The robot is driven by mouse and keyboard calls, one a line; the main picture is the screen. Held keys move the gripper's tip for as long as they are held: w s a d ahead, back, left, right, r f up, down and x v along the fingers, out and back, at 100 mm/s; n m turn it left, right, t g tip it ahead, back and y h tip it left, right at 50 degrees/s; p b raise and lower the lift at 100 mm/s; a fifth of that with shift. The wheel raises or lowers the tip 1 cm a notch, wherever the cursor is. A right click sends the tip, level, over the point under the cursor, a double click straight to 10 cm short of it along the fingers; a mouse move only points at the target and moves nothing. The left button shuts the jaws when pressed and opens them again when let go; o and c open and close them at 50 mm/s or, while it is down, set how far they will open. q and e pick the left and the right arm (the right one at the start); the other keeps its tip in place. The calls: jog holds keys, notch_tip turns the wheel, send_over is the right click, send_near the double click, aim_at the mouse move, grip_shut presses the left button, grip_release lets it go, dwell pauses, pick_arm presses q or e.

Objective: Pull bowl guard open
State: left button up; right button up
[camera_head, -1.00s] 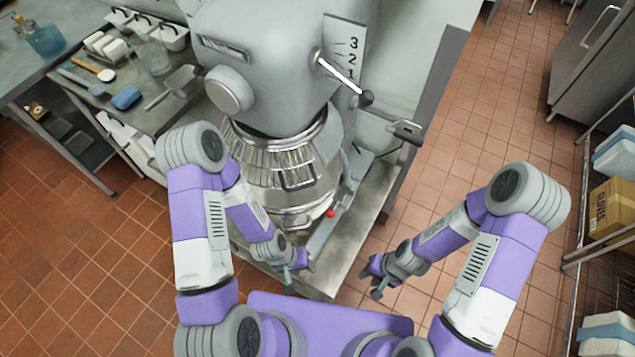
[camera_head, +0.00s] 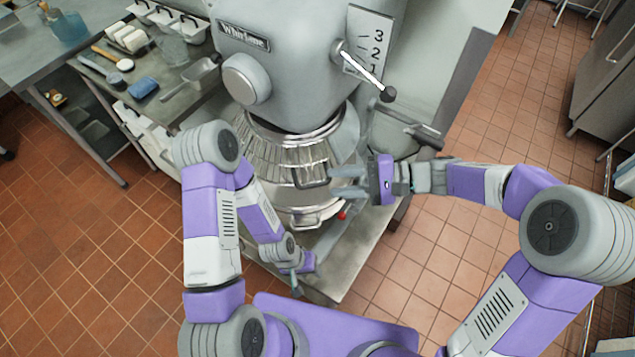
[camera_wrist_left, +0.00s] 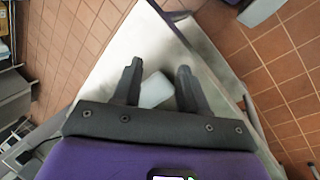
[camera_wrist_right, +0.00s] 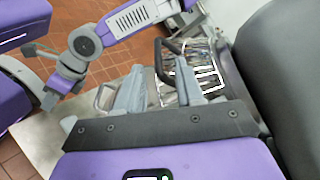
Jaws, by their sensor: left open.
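The bowl guard (camera_head: 270,152) is a wire cage around the top of the steel mixer bowl (camera_head: 292,212), under the grey mixer head. Its handle (camera_head: 312,177) sticks out at the front right. My right gripper (camera_head: 337,182) is open and points left at the handle, just short of it. In the right wrist view the dark handle (camera_wrist_right: 160,62) shows beyond and between the open fingers (camera_wrist_right: 160,88), with the guard's wires (camera_wrist_right: 207,65) to the right; contact cannot be told. My left gripper (camera_head: 296,278) is open and empty, low over the front of the metal stand.
The mixer head (camera_head: 290,60) carries a speed lever (camera_head: 362,68) with a dark knob, above my right forearm. A dark-ended lever (camera_head: 415,128) juts out close by. A side table (camera_head: 185,105) with utensils stands at the left. Tiled floor (camera_head: 440,260) is clear at the right.

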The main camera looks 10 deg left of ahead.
aim_at(324, 184)
jog(key=x, duration=0.5)
jog(key=shift+a+f, duration=0.15)
jog(key=shift+a, duration=0.1)
jog(key=shift+s, duration=0.1)
grip_shut()
